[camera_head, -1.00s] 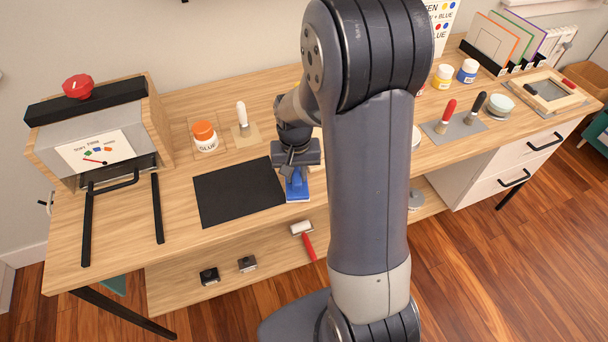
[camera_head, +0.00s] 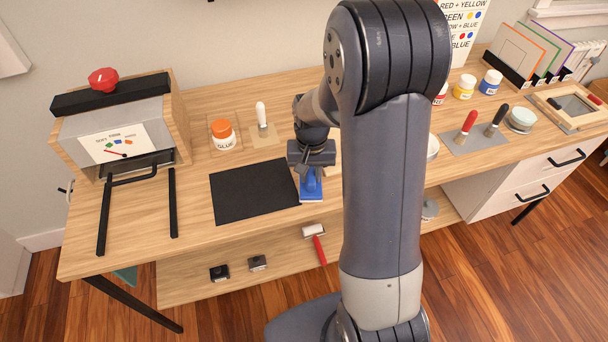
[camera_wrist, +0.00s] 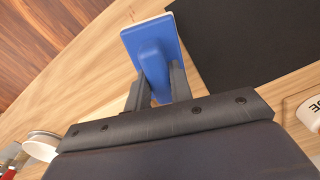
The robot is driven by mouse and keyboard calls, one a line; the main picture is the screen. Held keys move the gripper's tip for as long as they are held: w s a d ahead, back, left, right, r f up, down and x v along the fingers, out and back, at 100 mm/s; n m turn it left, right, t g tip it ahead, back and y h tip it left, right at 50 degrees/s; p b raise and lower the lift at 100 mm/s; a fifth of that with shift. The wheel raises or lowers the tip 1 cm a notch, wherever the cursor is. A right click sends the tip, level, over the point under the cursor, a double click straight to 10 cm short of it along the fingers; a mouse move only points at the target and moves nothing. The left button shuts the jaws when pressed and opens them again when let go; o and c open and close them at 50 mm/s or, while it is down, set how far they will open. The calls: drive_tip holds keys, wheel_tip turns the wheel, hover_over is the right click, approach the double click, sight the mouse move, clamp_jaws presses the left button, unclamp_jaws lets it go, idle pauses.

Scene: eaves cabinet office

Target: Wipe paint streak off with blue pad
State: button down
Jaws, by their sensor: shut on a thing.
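The blue pad (camera_head: 311,186) is at the right edge of the black mat, on or just above the wooden desk top; the head view does not settle which. My gripper (camera_head: 311,170) is shut on the pad's handle from above. The wrist view shows the blue pad (camera_wrist: 152,50) with its raised grip between the two fingers (camera_wrist: 158,85). No paint streak shows in either view; the pad and my arm hide part of the desk there.
The black mat (camera_head: 250,192) lies left of the pad. A glue jar (camera_head: 222,135) and a white-handled tool (camera_head: 262,115) stand behind it. A press-like box (camera_head: 115,125) is at the left. A red-handled roller (camera_head: 318,245) lies on the shelf below. Paint jars (camera_head: 464,88) stand at the right.

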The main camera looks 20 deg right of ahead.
drive_tip(key=shift+d+r, duration=0.1)
drive_tip(key=shift+d, duration=0.65)
drive_tip(key=shift+d, duration=0.1)
drive_tip(key=r+p, duration=0.3)
drive_tip(key=r, duration=0.1)
drive_tip(key=shift+w+d, duration=0.1)
drive_tip(key=shift+d, duration=0.25)
wheel_tip(320, 180, up, 2)
drive_tip(key=shift+a+r+p, duration=0.1)
drive_tip(key=shift+p, duration=0.75)
drive_tip(key=shift+a, duration=0.1)
wheel_tip(320, 180, up, 3)
drive_tip(key=shift+a+f+p, duration=0.1)
drive_tip(key=shift+p, duration=1)
